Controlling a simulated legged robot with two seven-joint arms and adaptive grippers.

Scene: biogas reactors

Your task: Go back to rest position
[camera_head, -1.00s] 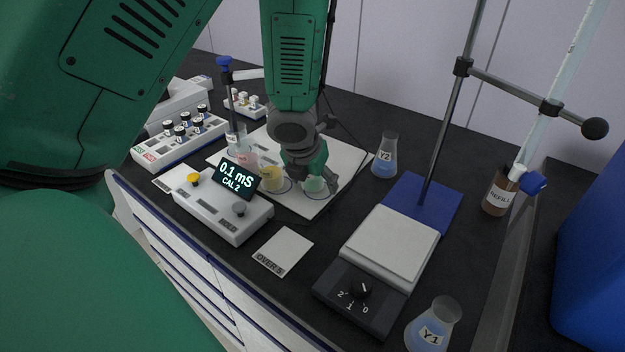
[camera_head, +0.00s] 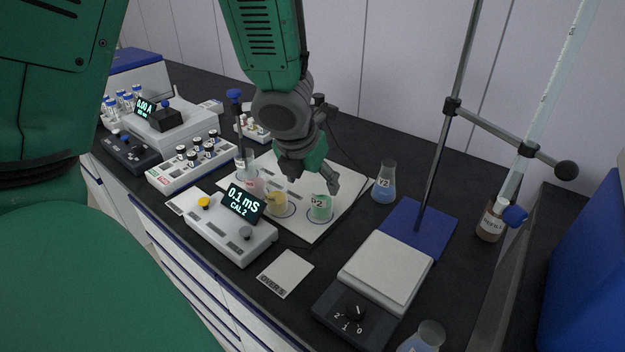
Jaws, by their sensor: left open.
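My left gripper (camera_head: 312,180), grey with a green part, hangs above the white mat (camera_head: 310,232). It is open and holds nothing that I can see. Just below it on the mat stand a beaker of green liquid (camera_head: 321,208) and a beaker of yellow liquid (camera_head: 277,204). A pink beaker (camera_head: 253,187) stands further left. My right gripper does not show.
A conductivity meter (camera_head: 232,230) reads 0.1 mS. A vial rack (camera_head: 187,165) stands behind it. A flask of blue liquid (camera_head: 385,184) stands right of the mat. A stirrer plate (camera_head: 387,268), stand rod (camera_head: 447,130) and blue container (camera_head: 590,270) fill the right side.

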